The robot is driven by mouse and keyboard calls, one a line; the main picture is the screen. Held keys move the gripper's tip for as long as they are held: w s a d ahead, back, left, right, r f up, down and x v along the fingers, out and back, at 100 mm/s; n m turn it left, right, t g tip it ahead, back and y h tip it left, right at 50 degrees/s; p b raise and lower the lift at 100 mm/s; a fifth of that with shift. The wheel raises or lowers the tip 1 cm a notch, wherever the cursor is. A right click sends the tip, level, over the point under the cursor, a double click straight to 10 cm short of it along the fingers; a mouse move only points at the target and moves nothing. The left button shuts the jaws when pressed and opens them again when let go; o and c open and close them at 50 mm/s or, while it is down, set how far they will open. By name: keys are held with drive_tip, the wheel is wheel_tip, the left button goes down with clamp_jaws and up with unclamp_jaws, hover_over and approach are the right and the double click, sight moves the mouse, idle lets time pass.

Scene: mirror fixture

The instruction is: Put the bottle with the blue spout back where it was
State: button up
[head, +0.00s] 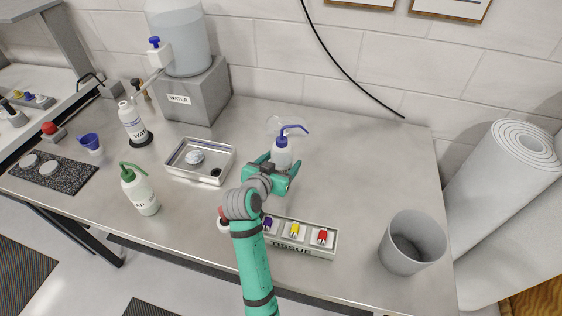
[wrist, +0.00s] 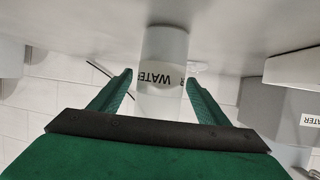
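The bottle with the blue spout (head: 282,150) stands upright on the steel bench, right of the metal tray. Its curved blue spout points right. My gripper (head: 278,172) is at the bottle from the front, with a finger on each side. In the wrist view, which is upside down, the bottle (wrist: 163,58) shows a WATER label between the fingertips (wrist: 159,80). A narrow gap shows at the left finger; the right finger is very near or touching the bottle. The gripper looks open around it.
A metal tray (head: 168,171), a green-spout bottle (head: 143,193) and a white bottle on a black round base (head: 131,122) are to the left. A TISSUE-labelled box (head: 315,250) and a grey bin (head: 411,243) are in front and right. The bench right of the bottle is clear.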

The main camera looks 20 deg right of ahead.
drive_tip(key=shift+r, duration=0.2)
drive_tip(key=v, duration=1.2)
drive_tip(key=shift+s, duration=0.1)
